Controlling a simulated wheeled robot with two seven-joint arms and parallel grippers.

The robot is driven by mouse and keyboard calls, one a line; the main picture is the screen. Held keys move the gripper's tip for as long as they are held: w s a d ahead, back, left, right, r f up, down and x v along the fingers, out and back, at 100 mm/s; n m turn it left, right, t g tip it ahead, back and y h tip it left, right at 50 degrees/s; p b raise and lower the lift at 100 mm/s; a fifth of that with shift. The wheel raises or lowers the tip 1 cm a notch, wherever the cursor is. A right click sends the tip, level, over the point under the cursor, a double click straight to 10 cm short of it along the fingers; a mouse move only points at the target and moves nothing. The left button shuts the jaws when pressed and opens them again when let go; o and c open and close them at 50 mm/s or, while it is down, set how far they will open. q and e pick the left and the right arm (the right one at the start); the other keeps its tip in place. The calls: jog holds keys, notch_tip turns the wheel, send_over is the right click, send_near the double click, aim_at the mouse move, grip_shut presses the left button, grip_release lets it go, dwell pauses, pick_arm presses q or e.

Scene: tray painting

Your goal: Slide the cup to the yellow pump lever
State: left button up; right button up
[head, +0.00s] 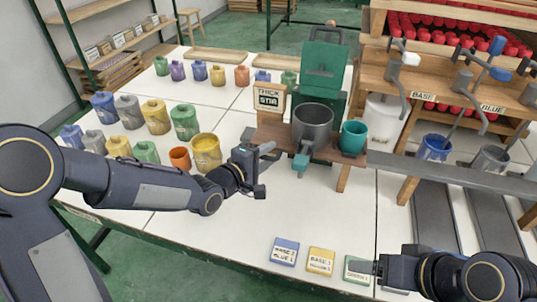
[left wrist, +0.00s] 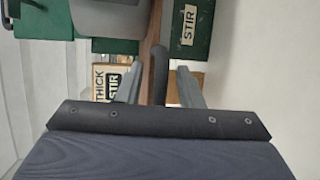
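A blue cup (head: 435,148) and a grey cup (head: 490,158) stand at the right, below the pump levers. A teal cup (head: 353,138) stands on the wooden stand. I cannot tell which cup the task means.
A large grey pot (head: 312,124) sits in the stirring stand (head: 270,135), beside a THICK STIR sign (head: 269,98). Several paint pots crowd the table's left. A blue card (head: 285,251), a yellow card (head: 321,261) and a green card (head: 357,269) lie in front. The front middle is clear.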

pick_arm(q)
jog(key=shift+w+d+f, duration=0.15)
jog(key=shift+w+d, duration=0.2)
jog(key=shift+w, duration=0.05)
jog(key=shift+c, duration=0.2)
grip_shut()
jog(key=shift+s+f, duration=0.1)
jog(key=shift+f, duration=0.05)
